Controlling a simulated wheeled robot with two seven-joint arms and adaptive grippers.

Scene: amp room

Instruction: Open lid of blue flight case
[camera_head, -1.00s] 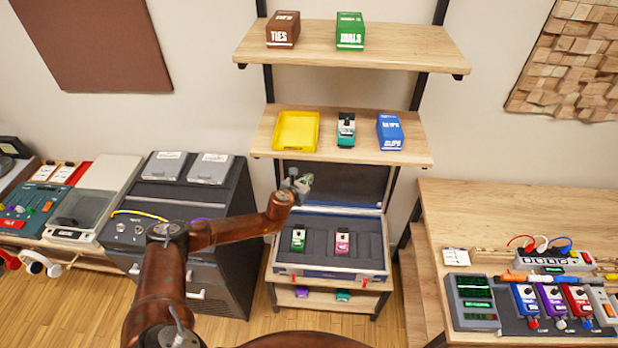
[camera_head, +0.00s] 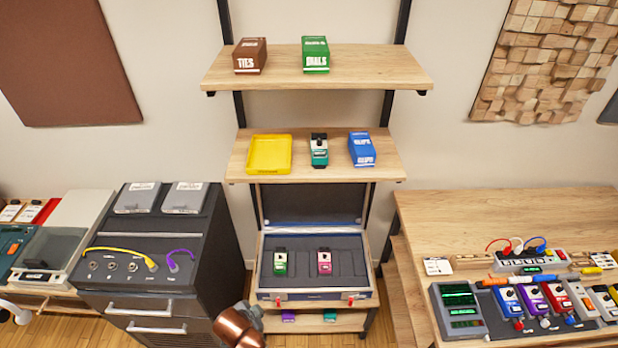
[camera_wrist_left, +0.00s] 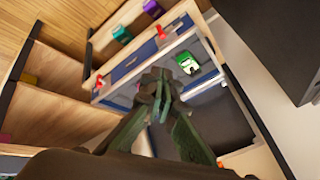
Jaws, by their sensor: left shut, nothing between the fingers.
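The blue flight case (camera_head: 318,296) stands on a lower shelf of the rack in the head view. Its lid (camera_head: 310,205) is up at the back, dark inside, with a blue edge, and the grey foam inside is exposed. A green pedal (camera_head: 280,262) and a pink pedal (camera_head: 324,262) sit in the foam. The case (camera_wrist_left: 130,68) also shows tilted in the left wrist view, with red latches on its front. My left gripper (camera_wrist_left: 158,78) is shut and empty, overlapping the case in that view; whether it touches is unclear. My right gripper is not in view.
A shelf (camera_head: 315,160) with a yellow tray, a pedal and a blue box hangs just above the lid. A dark cabinet (camera_head: 150,255) stands left of the case, and a wooden desk (camera_head: 500,215) with electronics stands right. Floor shows in front of the rack.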

